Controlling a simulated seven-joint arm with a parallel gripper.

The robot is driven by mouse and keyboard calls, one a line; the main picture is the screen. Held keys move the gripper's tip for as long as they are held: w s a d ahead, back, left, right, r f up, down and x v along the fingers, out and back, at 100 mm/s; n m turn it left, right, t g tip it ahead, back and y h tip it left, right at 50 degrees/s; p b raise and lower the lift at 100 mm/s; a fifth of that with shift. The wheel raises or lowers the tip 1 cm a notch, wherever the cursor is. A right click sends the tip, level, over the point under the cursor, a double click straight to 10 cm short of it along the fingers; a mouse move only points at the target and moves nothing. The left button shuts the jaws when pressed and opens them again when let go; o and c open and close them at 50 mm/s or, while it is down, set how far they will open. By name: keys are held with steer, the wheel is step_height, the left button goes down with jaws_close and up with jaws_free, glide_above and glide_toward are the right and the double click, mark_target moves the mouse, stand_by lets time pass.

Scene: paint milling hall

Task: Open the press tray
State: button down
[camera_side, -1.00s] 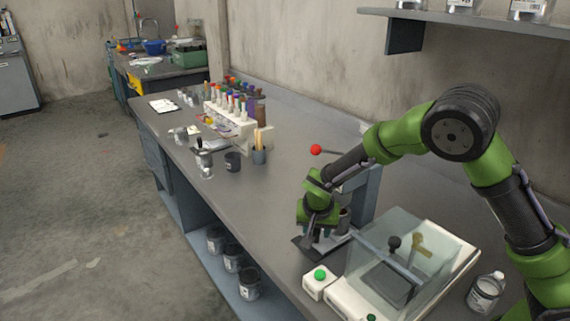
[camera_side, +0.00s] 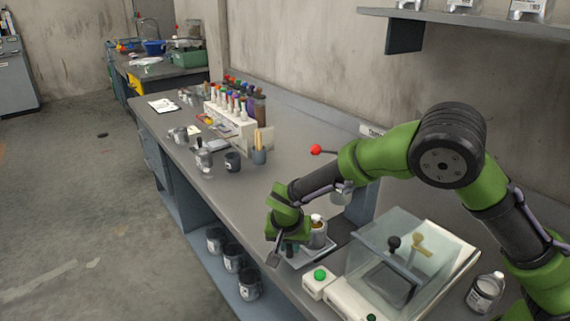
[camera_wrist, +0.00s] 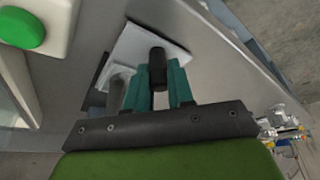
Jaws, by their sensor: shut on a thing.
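The press (camera_side: 362,200) is a blue-grey upright frame on the bench, with a red-knobbed lever (camera_side: 316,149). Its pale tray (camera_side: 317,252) sticks out toward the bench's front edge, and a small container (camera_side: 317,234) stands on it. My gripper (camera_side: 283,250) is low at the tray's front end. In the wrist view its teal fingers (camera_wrist: 159,88) are shut on the tray's dark handle (camera_wrist: 157,66). The pale tray surface (camera_wrist: 145,42) shows beyond the handle. The arm and container hide part of the tray in the side view.
A white box with a green button (camera_side: 320,275) sits close to the tray. A bottle rack (camera_side: 230,122) and cups are farther left. The bench between is clear.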

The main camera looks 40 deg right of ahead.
steer(key=shift+a, duration=0.15)
steer(key=c, duration=1)
jaws_free()
steer(key=shift+r, duration=0.1)
steer(key=v, duration=1.6)
steer(key=shift+s+a+r, duration=0.1)
steer(key=shift+r, duration=0.2)
